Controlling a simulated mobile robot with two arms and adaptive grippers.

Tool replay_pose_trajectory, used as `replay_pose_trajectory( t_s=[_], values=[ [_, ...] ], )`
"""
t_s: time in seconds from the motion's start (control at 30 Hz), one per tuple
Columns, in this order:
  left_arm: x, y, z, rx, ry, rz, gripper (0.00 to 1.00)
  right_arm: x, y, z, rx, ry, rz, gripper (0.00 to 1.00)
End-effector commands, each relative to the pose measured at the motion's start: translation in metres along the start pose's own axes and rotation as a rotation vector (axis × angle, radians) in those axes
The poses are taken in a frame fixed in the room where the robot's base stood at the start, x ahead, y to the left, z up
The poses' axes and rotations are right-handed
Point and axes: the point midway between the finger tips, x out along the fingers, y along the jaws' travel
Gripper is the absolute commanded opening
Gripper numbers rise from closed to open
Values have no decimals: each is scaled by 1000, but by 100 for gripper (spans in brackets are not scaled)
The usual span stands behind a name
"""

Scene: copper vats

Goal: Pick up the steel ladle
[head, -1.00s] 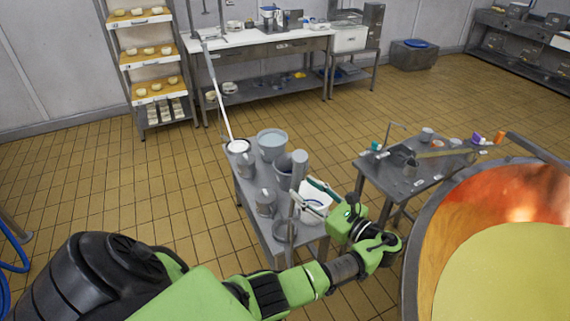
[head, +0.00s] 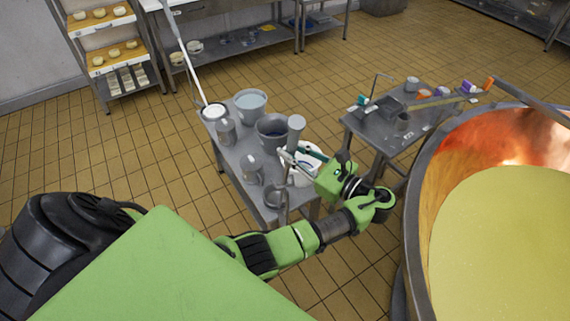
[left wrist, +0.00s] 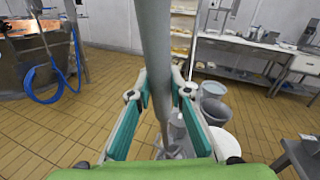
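The steel ladle (head: 295,130) stands upright at the front end of the grey cart, its grey handle rising above the cart top. My right gripper is in neither view.
A steel table (head: 376,132) with tools stands to the right. A large copper vat (head: 430,160) fills the right side. Tiled floor at left is free.

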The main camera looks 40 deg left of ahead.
Motion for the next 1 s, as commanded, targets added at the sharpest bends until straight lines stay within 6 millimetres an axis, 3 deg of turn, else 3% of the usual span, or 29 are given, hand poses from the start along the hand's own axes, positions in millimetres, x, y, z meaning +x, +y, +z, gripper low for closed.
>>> replay_pose_trajectory(
  t_s=[0.47, 1.0],
  values=[
    [1, -2, 8, -3, -2, 1, 0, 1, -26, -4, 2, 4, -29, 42],
    [1, -16, 99, -4, -1, 0, 0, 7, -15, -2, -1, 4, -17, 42]
  ],
)
